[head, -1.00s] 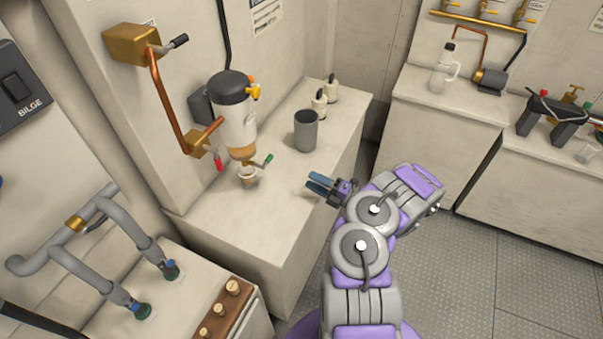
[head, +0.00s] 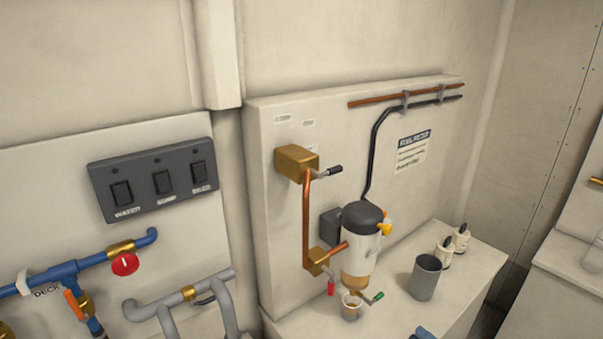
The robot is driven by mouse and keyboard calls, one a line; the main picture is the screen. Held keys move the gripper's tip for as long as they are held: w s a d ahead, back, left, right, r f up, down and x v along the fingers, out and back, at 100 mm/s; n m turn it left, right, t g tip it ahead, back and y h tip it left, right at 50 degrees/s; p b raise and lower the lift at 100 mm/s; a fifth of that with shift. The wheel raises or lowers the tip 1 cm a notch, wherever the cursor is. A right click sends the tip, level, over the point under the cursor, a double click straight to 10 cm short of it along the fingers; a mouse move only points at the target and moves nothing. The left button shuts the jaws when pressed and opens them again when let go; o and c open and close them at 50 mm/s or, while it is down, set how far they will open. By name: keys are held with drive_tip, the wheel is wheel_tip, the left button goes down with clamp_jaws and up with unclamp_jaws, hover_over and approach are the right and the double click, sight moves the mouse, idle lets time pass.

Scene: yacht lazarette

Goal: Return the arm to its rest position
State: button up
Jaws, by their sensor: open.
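Only the blue fingertips of my gripper (head: 424,333) show, at the bottom edge of the head view. They are open, and nothing shows between them. The rest of my arm is below the picture. The fingertips appear in front of the counter (head: 463,287), below the grey cup (head: 425,278) in the picture. I cannot tell their exact distance from the counter.
A fuel filter (head: 361,242) with a clear bowl hangs on the wall panel, with a small cup (head: 351,306) under its drain. Two white bottles (head: 453,247) stand behind the grey cup. A switch panel (head: 155,180) and pipes (head: 75,269) are at left.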

drive_tip(key=w+a+r+n+g+y, duration=0.2)
drive_tip(key=a+r+n+g+y, duration=0.2)
drive_tip(key=a+r+n, duration=0.35)
drive_tip(key=s+a+r+n+g, duration=0.4)
drive_tip(key=a+r+n+g, duration=0.15)
drive_tip(key=a, duration=0.25)
drive_tip(key=s+a+r+n+g, duration=0.3)
drive_tip(key=a+r+n+g, duration=0.1)
drive_tip(key=a+n, duration=0.25)
drive_tip(key=s+a+r+n+g, duration=0.4)
drive_tip(key=a+r+n+g, duration=0.15)
drive_tip(key=a, duration=0.25)
drive_tip(key=s+a+n+g+h, duration=0.2)
drive_tip(key=s+a+n+h, duration=0.2)
drive_tip(key=s+n+h, duration=0.65)
drive_tip(key=s+d+n+t+h, duration=0.3)
drive_tip(key=s+d+n+h, duration=0.2)
drive_tip(key=s+d+n, duration=0.5)
drive_tip(key=s, duration=0.4)
drive_tip(key=shift+s+d+r+h, duration=0.3)
drive_tip(key=shift+r+h, duration=0.05)
drive_tip(key=shift+n, duration=0.25)
